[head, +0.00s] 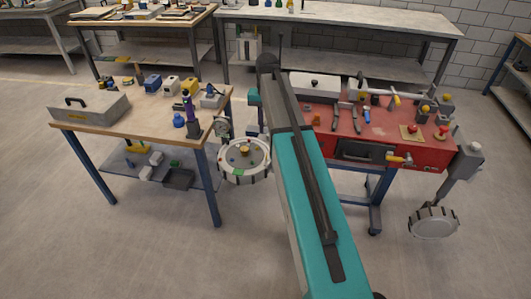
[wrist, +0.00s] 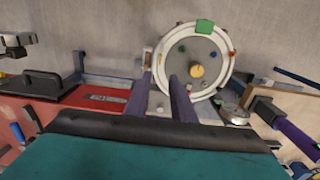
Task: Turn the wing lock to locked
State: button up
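My gripper (wrist: 161,75) shows in the wrist view as two dark purple fingers with a clear gap between them; it is open and empty. Beyond the fingertips is a round white-rimmed disc (wrist: 187,78) with a grey face, a yellow central knob (wrist: 196,71) and a green block on its rim. The right finger overlaps the disc's lower edge; I cannot tell whether it touches. In the head view the disc (head: 236,170) hangs between the two tables. I cannot make out for certain which part is the wing lock. My arm hides my gripper in the head view.
A wooden table (head: 140,123) with a grey box and small items stands left. A red bench (head: 318,142) with tools stands right, with a yellow-handled part (head: 399,159) at its front. A second round disc (head: 433,223) hangs lower right. The front floor is clear.

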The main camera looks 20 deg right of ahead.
aim_at(266, 159)
jog(key=shift+f, duration=0.15)
jog(key=shift+f+p, duration=2.05)
jog(key=shift+f, duration=4.65)
grip_shut()
